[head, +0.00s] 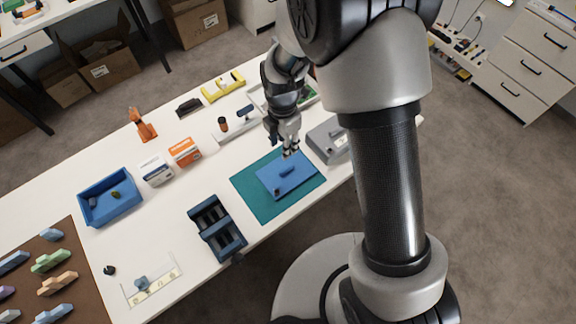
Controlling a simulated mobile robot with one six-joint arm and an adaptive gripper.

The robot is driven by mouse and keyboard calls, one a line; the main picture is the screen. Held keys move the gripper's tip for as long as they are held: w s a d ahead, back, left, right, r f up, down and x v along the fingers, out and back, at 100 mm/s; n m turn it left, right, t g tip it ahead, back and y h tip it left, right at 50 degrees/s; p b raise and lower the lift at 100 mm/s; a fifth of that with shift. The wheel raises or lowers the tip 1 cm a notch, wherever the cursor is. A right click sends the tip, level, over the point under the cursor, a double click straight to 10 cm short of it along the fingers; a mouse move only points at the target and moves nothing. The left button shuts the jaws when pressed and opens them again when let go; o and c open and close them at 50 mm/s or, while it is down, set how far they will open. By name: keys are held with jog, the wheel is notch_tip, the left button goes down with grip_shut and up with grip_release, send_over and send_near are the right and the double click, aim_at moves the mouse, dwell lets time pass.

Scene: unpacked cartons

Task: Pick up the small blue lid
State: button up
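A flat blue plate (271,181) with a raised bar on top lies on a teal mat (251,203) near the front edge of the white table. It looks like the blue lid. A small dark round spot shows near its left front corner. My gripper (291,154) points down over the plate's far edge, behind the raised bar. Its two dark fingertips look a little apart with nothing between them. I cannot tell how high they are above the plate.
A grey case (327,143) stands close right of the mat. A dark blue rack (217,228) stands to its left. Bare table lies between rack and bin.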

jog(key=b, duration=0.2)
send_over(286, 168)
jog(key=f, duration=0.9)
jog(key=shift+w+a, duration=0.15)
jog(key=shift+a, duration=0.1)
jog(key=f, duration=0.1)
jog(key=f+b, duration=0.1)
jog(key=f, duration=0.2)
jog(key=shift+s+d+f+b, duration=0.2)
jog(key=shift+d+b, duration=0.1)
jog(key=shift+b, duration=0.1)
jog(key=shift+f, duration=0.4)
jog(key=shift+c, duration=0.2)
grip_shut()
